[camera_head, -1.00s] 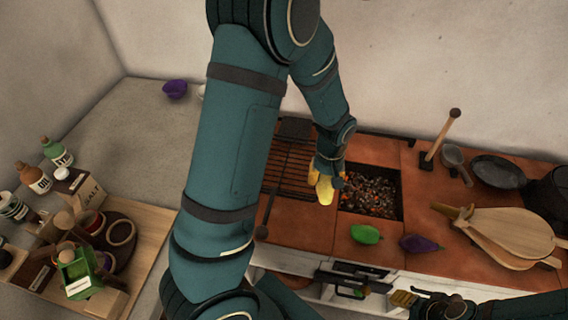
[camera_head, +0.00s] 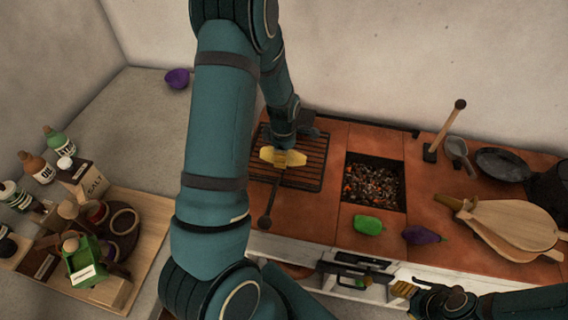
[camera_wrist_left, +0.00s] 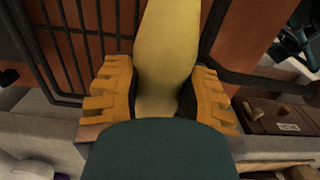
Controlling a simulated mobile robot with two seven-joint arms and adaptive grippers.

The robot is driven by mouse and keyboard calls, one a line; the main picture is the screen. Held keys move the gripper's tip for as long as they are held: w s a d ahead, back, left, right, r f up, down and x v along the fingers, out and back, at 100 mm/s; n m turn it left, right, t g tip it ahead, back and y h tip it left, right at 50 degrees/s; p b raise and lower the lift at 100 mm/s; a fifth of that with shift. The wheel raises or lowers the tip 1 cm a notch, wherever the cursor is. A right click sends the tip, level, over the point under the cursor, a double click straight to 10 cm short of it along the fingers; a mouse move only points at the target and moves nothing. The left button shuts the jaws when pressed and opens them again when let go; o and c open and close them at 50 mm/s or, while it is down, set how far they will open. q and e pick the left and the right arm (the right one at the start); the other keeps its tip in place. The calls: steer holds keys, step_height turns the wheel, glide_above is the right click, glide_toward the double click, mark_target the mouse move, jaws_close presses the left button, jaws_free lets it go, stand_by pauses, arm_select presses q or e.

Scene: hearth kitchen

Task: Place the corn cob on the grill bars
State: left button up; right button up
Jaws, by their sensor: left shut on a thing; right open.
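The yellow corn cob (camera_wrist_left: 166,45) is held between the yellow fingers of my left gripper (camera_wrist_left: 160,98) in the left wrist view. In the head view, the left gripper (camera_head: 283,157) is over the dark grill bars (camera_head: 308,172), left of the ember pit, and hard to tell apart from the cob there. The bars (camera_wrist_left: 80,45) also show left of the cob in the wrist view. Whether the cob touches them I cannot tell. My right gripper (camera_head: 403,290) is open and low in front of the hearth's front edge.
The ember pit (camera_head: 373,185) is right of the grill. A green pepper (camera_head: 368,225) and a purple eggplant (camera_head: 421,236) lie near the front edge. A long-handled tool (camera_head: 266,205) rests at the grill's front. Bellows (camera_head: 515,222) and a pan (camera_head: 502,164) are at right.

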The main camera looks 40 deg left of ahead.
arm_select(q)
steer(key=shift+f+b, duration=0.4)
steer(key=shift+f, duration=1.7)
steer(key=shift+f, duration=0.1)
steer(key=o, duration=0.8)
